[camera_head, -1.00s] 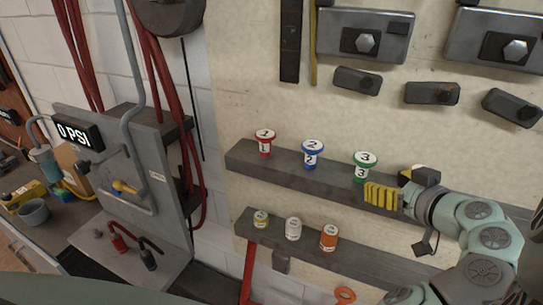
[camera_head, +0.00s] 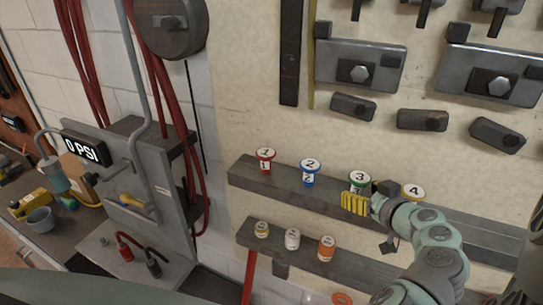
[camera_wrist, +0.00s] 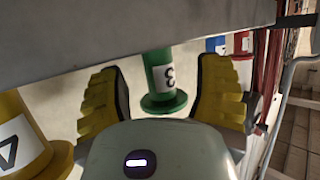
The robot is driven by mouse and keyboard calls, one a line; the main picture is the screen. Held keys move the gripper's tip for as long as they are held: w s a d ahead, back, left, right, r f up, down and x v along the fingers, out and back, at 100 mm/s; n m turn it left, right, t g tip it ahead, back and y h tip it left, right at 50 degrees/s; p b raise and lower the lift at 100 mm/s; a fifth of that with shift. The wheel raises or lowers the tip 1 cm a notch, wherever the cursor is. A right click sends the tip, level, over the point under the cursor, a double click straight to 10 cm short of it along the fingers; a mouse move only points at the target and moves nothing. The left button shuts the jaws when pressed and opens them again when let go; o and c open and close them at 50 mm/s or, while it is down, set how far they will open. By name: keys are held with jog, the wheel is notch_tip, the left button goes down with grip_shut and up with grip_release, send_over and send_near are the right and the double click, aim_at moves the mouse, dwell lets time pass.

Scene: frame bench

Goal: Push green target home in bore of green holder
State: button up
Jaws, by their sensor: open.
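A green flanged piece marked 3 (camera_head: 359,180) stands upright on the upper ledge, third from the left. In the wrist view this green piece (camera_wrist: 160,75) shows between the fingers, with its wide flange low in the picture. I cannot tell target and holder apart there; the bore is not visible. My gripper (camera_head: 355,203) is open, its yellow ribbed fingers in front of and just below the green piece. In the wrist view my gripper (camera_wrist: 162,90) has one finger on each side, with visible gaps and nothing held.
The upper ledge (camera_head: 470,225) also carries a red piece (camera_head: 265,160), a blue piece (camera_head: 310,172) and a yellow piece (camera_head: 413,192) right beside my wrist. The lower ledge (camera_head: 375,272) holds small yellow, white and orange cylinders. Metal boxes hang on the wall above.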

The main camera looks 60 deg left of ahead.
jog(key=shift+p+x, duration=0.6)
jog(key=shift+x, duration=0.25)
jog(key=shift+w+a+f, duration=0.15)
jog(key=shift+a, duration=0.15)
grip_shut()
